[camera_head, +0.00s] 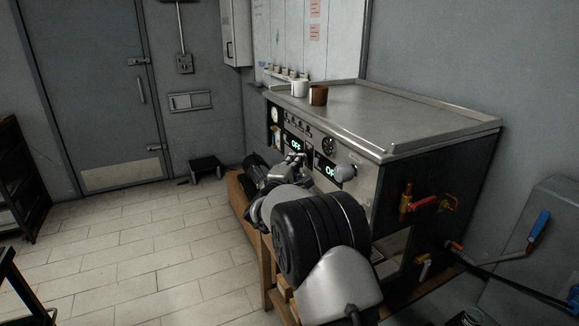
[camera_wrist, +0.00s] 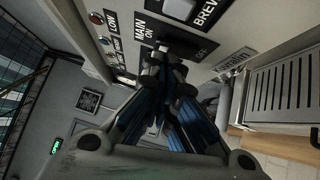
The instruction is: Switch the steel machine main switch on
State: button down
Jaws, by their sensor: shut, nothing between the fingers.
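The steel machine (camera_head: 420,125) stands against the wall, with gauges, knobs and dark displays on its front panel. A green display (camera_head: 296,145) reads OFF, and a second, partly hidden display (camera_head: 329,171) begins with O. My gripper (camera_head: 294,160) is at the front panel, shut and empty. In the wrist view, my fingertips (camera_wrist: 163,62) are together just under a MAIN ON label (camera_wrist: 147,30) and a dark display (camera_wrist: 200,50). The main switch itself is hidden behind or beside the fingertips; I cannot tell whether they touch it.
A white cup (camera_head: 299,89) and a brown cup (camera_head: 318,95) stand on the machine top. A red-handled valve (camera_head: 425,203) sticks out from its side. A BREW label (camera_wrist: 205,12) and a drain grille (camera_wrist: 285,95) are close by.

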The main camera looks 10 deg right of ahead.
jog(key=shift+r, duration=0.1)
jog(key=p, duration=0.4)
jog(key=shift+d+r+m+g, duration=0.15)
jog(key=shift+d+m+g, duration=0.2)
jog(key=shift+m+g, duration=0.05)
